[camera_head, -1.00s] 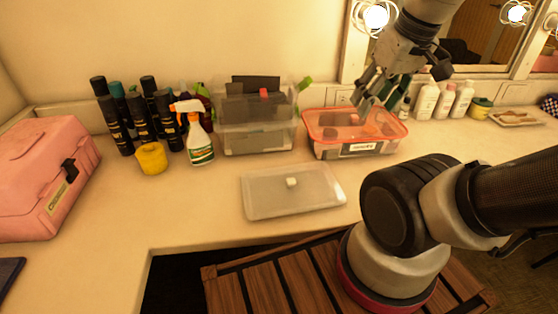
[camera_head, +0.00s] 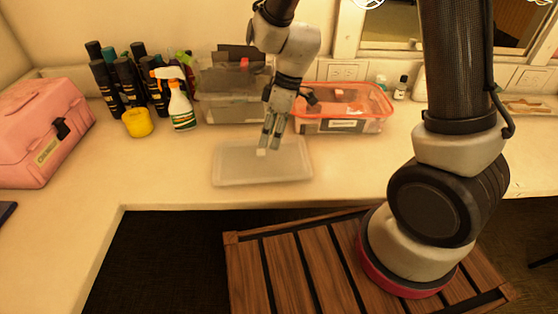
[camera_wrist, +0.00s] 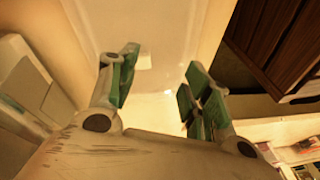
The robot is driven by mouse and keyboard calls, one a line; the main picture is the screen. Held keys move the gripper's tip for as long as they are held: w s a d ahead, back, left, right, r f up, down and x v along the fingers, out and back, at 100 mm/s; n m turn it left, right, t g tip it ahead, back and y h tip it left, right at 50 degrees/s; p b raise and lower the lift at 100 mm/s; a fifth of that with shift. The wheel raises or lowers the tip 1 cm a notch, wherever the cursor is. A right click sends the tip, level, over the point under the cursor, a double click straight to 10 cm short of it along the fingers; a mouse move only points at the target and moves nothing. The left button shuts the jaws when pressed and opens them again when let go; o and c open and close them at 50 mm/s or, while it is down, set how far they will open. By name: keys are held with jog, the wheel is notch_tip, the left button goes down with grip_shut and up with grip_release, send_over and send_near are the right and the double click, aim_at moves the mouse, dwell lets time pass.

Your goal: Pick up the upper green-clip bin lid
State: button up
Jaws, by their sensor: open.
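A translucent whitish lid (camera_head: 238,170) lies flat on the counter, with a small white block-like knob (camera_head: 261,152) on it. My gripper (camera_head: 270,143) points down over the lid's back part, close to the knob. In the wrist view my gripper (camera_wrist: 158,88) has its green-padded fingers apart, with nothing between them. There the pale lid (camera_wrist: 150,25) and its knob (camera_wrist: 144,62) show beyond the fingertips, the knob nearer the left finger. Clear stacked bins (camera_head: 225,105) stand behind the lid; my arm hides their right side. I cannot tell whether the fingertips touch the lid.
A clear bin with a red-orange rim (camera_head: 352,125) stands right behind my gripper. A spray bottle (camera_head: 181,107), a yellow tub (camera_head: 138,122) and several dark bottles (camera_head: 128,80) stand at the left, near a pink case (camera_head: 35,135). The counter left of the lid is clear.

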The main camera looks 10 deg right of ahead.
aim_at(261, 151)
jog(key=a+f+n, duration=0.1)
jog(key=f, duration=0.1)
jog(key=w+a+f+n, duration=0.1)
jog(key=f, duration=0.1)
jog(key=w+f+n+t, duration=0.1)
jog(key=f, duration=0.2)
jog(key=shift+w+a+n, duration=0.25)
jog(key=shift+a+n, duration=0.05)
jog(key=shift+a, duration=0.1)
jog(key=shift+c, duration=0.5)
grip_shut()
